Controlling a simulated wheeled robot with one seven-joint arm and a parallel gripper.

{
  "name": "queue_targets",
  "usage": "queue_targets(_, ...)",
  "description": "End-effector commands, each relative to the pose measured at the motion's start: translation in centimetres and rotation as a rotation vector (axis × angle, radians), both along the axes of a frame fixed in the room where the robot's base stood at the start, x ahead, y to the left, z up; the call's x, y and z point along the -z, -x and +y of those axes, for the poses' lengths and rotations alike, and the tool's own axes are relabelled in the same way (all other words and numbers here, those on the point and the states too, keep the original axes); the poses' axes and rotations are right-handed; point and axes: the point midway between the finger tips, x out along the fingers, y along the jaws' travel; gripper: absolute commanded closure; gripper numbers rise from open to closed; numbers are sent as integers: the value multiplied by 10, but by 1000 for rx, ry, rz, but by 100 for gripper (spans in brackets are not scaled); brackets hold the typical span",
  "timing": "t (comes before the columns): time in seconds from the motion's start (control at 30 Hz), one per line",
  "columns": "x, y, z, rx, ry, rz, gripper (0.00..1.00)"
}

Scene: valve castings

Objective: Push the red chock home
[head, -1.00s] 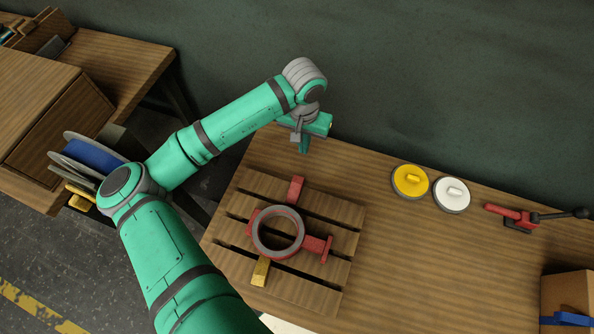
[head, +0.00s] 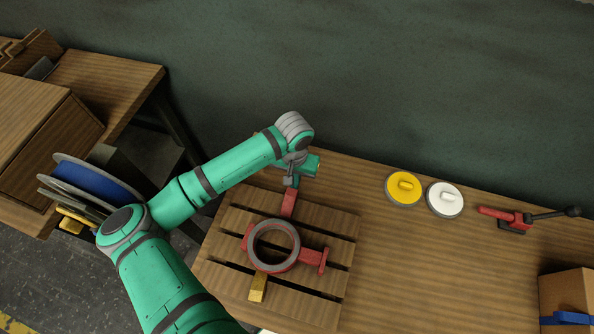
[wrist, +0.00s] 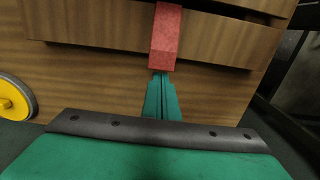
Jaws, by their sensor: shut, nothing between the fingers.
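The red chock (head: 288,204) lies on the slatted wooden pallet (head: 322,224), on the far side of the valve casting (head: 250,257). The casting is a grey-topped ring with red flanges. I cannot tell whether the chock touches the ring. In the wrist view the chock (wrist: 166,36) points away from my gripper (wrist: 161,76). My gripper is shut and empty, with its tips at the chock's near end; contact is unclear. In the head view my wrist partly hides the fingers and that end. A yellow chock (head: 258,288) sits at the casting's near side.
A yellow disc (head: 404,189) and a white disc (head: 445,200) with handles stand right of the pallet. A red clamp with a dark lever (head: 515,218) and a cardboard box (head: 567,291) are farther right. The bench (head: 420,270) is clear between.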

Motion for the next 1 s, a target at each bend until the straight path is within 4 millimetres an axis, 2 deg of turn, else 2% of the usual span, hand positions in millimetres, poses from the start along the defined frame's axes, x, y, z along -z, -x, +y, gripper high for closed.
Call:
queue_targets(0.17,-1,10,3,-1,0,-1,100)
queue_targets(0.57,0,12,4,-1,0,0,100)
queue_targets(0.8,0,34,11,-2,3,2,100)
queue_targets(1.0,-1,38,12,0,0,1,100)
